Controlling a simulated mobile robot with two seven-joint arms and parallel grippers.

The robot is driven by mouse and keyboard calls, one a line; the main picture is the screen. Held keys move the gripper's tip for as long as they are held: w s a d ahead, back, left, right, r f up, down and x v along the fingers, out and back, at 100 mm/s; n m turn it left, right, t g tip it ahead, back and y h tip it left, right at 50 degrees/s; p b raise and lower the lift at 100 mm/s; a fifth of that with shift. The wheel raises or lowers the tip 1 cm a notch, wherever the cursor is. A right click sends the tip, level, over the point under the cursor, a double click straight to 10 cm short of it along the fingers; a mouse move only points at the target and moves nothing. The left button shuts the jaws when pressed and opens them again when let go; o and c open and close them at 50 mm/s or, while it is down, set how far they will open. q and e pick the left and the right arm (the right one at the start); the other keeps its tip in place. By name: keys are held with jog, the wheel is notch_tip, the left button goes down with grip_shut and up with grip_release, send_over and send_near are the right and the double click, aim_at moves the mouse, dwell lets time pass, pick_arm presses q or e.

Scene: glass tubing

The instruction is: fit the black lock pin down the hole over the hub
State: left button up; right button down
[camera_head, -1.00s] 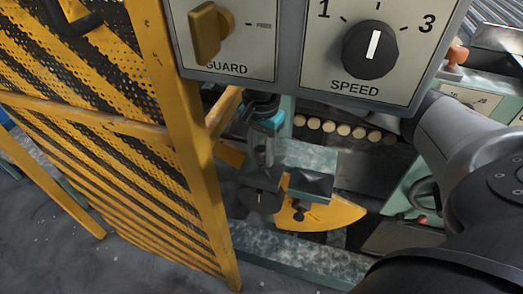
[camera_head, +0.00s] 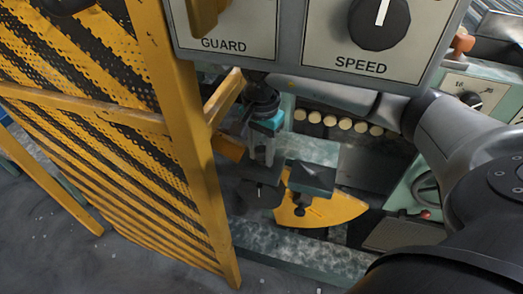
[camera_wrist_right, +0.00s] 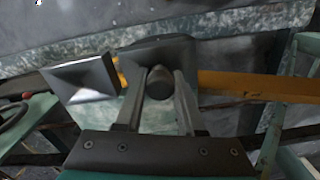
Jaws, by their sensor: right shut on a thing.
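My right gripper (camera_head: 264,165) reaches down behind the control panel, with its fingers pointing at the floor. It is shut on the black lock pin, whose rounded dark end (camera_wrist_right: 160,85) shows between the fingertips in the wrist view. In the head view a small dark tip (camera_head: 259,188) shows below the fingers. Beneath lies a dark square plate (camera_wrist_right: 150,52), and a dark pyramid-topped block (camera_head: 312,177) stands to its right in the head view. The hub and the hole cannot be made out clearly under the gripper. My left gripper is not in view.
A yellow-and-black perforated guard (camera_head: 110,150) stands close to the left of the gripper. The control panel (camera_head: 320,40) hangs above. A yellow curved plate (camera_head: 335,208) and a row of pale round ends (camera_head: 345,123) lie to the right.

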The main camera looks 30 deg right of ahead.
jog(key=shift+c, duration=2.2)
grip_release()
notch_tip(320, 180, up, 12)
jog(key=p, duration=0.5)
